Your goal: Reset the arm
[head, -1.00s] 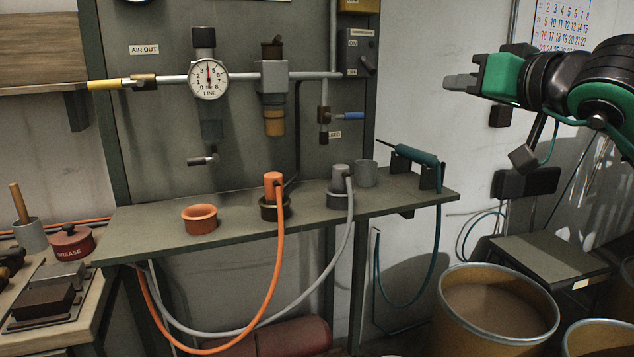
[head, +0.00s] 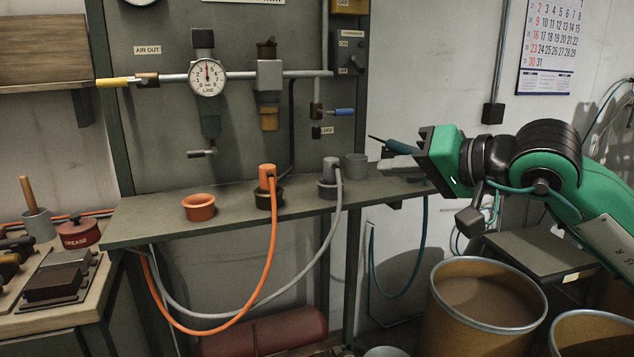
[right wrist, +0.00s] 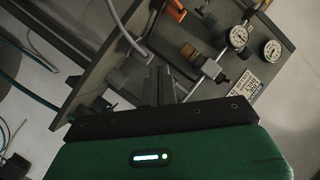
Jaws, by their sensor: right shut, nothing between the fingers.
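My right gripper (head: 432,155) is in the right half of the head view, in front of the right end of the grey shelf. Its fingers point away from the head camera and are mostly hidden behind the palm. In the right wrist view the grey fingers (right wrist: 167,85) are together with nothing between them. In the head view the palm partly covers the teal tool (head: 398,146) at the shelf end; I cannot tell the exact gap between them. My left gripper is not in view.
The shelf (head: 150,226) carries an orange cup (head: 199,207), an orange plug (head: 267,178) and a grey plug (head: 331,172) with hoses hanging below. A gauge (head: 207,77) is on the panel above. Drums (head: 485,300) stand at lower right.

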